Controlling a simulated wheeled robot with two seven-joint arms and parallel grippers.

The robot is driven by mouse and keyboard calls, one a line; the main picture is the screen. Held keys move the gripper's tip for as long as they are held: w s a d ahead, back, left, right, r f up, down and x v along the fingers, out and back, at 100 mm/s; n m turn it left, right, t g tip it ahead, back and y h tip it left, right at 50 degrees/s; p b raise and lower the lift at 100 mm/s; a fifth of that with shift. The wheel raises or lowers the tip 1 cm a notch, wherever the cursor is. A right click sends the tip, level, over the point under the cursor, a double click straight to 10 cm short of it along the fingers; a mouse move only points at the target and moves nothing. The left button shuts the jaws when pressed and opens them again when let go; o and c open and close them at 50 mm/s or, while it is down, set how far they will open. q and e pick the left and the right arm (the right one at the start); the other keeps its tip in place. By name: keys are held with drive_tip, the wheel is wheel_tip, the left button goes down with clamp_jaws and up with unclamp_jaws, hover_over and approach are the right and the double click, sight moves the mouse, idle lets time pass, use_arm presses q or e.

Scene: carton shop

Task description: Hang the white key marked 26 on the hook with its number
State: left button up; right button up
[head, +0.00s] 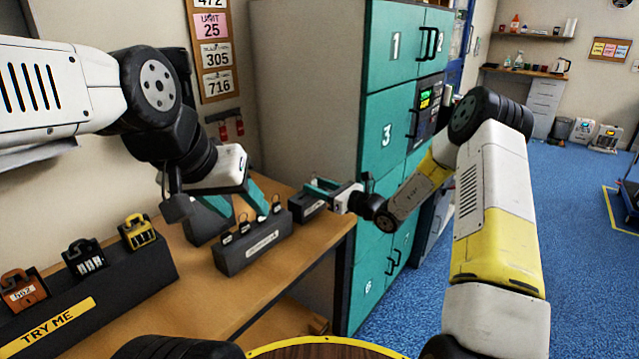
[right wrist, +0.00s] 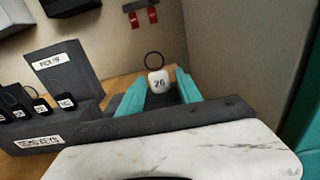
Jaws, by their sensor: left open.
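The white key marked 26 (right wrist: 158,83), with a dark ring on top, stands between the teal fingers of my right gripper (right wrist: 160,88) in the right wrist view. A gap shows on each side of it, so the fingers look open around it. In the head view my right gripper (head: 320,188) is at a small dark box (head: 304,207) by the lockers; the key is not clear there. My left gripper (head: 238,200) is open and empty above the bench, near a dark box of keys (head: 250,257). I cannot make out a hook numbered 26.
The wooden bench (head: 205,300) holds a long TRY ME box (head: 90,300) with padlocks at left. An upright dark panel (right wrist: 64,72) stands behind the key box. Teal lockers (head: 388,75) rise at right. Two red tags (head: 231,130) hang on the wall.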

drive_tip(key=c, duration=0.8)
drive_tip(key=shift+c, duration=0.2)
drive_tip(key=shift+r, duration=0.45)
drive_tip(key=shift+s+d+r, duration=0.1)
drive_tip(key=shift+r, duration=0.95)
drive_tip(key=v, duration=0.8)
drive_tip(key=shift+s+d, duration=0.2)
idle(0.3)
